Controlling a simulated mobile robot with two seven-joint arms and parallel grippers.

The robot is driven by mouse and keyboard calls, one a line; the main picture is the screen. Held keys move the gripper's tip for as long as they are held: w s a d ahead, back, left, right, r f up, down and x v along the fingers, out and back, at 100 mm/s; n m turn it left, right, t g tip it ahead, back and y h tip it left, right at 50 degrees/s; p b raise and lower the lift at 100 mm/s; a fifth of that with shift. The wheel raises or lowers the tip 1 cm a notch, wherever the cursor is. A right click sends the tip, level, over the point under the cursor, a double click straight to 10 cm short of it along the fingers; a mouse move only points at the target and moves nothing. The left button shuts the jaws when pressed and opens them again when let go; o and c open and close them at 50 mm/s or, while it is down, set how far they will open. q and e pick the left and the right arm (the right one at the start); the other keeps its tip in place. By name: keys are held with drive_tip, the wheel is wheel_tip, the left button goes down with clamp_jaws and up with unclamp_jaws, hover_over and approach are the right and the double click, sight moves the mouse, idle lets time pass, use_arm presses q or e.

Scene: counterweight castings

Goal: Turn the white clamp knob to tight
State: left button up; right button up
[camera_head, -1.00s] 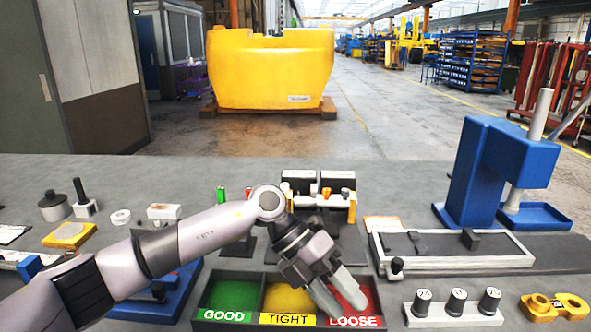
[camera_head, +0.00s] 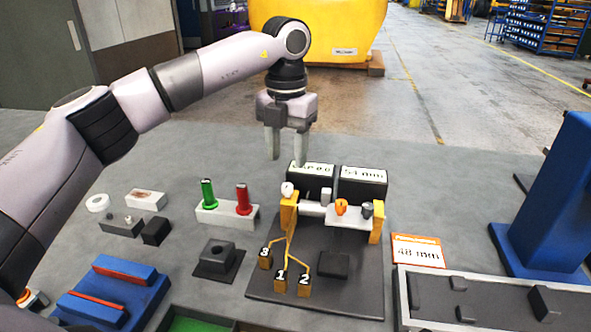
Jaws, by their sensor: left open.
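The white clamp knob (camera_head: 287,190) sits at the top of the left yellow post of a measuring fixture (camera_head: 345,217) on the grey bench. An orange knob (camera_head: 341,207) and a dark grey knob (camera_head: 367,210) are on the same fixture, further right. My left gripper (camera_head: 286,157) points down above and slightly behind the white knob, with its fingers apart and nothing between them. A visible gap separates the fingertips from the knob. Whether the knob is at tight or loose cannot be read. My right gripper is out of view.
Two dark display boxes (camera_head: 361,187) stand just behind the fixture, close to the fingertips. Yellow tags 3, 1 and 2 (camera_head: 281,280) hang in front. A holder with green and red pins (camera_head: 228,214) stands left. A blue press (camera_head: 550,215) stands right.

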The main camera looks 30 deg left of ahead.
sight(287, 185)
use_arm(q)
wheel_tip(287, 185, down, 7)
drive_tip(key=shift+s+r+p, duration=0.15)
drive_tip(key=shift+r+p, duration=0.05)
drive_tip(key=shift+p, duration=0.2)
clamp_jaws()
